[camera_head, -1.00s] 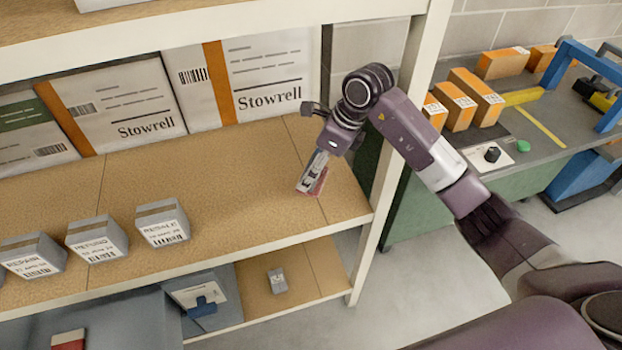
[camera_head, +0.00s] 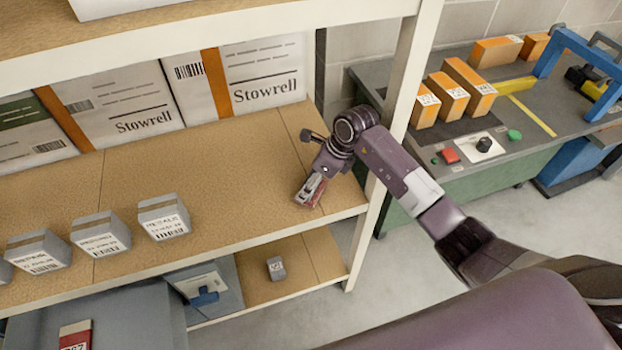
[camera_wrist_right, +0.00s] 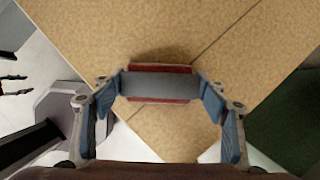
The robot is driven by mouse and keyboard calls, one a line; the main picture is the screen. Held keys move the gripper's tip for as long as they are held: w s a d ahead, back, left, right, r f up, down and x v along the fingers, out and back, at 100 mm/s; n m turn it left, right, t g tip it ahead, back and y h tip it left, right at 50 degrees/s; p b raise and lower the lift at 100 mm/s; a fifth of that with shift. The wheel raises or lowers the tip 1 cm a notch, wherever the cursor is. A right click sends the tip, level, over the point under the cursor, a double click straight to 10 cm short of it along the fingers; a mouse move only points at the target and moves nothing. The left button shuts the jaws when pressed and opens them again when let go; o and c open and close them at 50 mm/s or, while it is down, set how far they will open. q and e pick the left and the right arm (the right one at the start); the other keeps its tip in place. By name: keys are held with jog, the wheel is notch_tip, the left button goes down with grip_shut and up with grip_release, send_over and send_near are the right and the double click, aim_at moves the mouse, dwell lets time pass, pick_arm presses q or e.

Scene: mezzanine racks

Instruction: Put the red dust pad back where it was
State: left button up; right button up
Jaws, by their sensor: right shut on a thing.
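The red dust pad (camera_head: 311,190) is in my right gripper (camera_head: 316,182), over the right end of the middle shelf (camera_head: 240,165), near its front edge. In the right wrist view the pad (camera_wrist_right: 160,98) shows red edges along a grey middle band. The right gripper's blue-grey fingers (camera_wrist_right: 160,88) are shut on its two ends. A shadow lies beside the pad; I cannot tell whether it touches the board. My left gripper is outside the head view; dark finger-like parts (camera_wrist_right: 14,88) at the wrist view's left edge may be it, their state unclear.
Several grey labelled boxes (camera_head: 164,217) stand along the shelf front to the left. Large Stowrell cartons (camera_head: 262,75) line the back. A rack post (camera_head: 398,130) stands close right of my gripper. Below are a small grey block (camera_head: 276,268) and a red-and-white item (camera_head: 75,337).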

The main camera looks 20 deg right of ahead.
jog(key=shift+f, duration=0.2)
jog(key=o, duration=1.1)
jog(key=shift+r, duration=0.1)
jog(key=shift+r, duration=0.15)
jog(key=b+v, duration=0.1)
jog(key=v, duration=1.1)
jog(key=shift+b, duration=0.4)
jog(key=shift+a, duration=0.1)
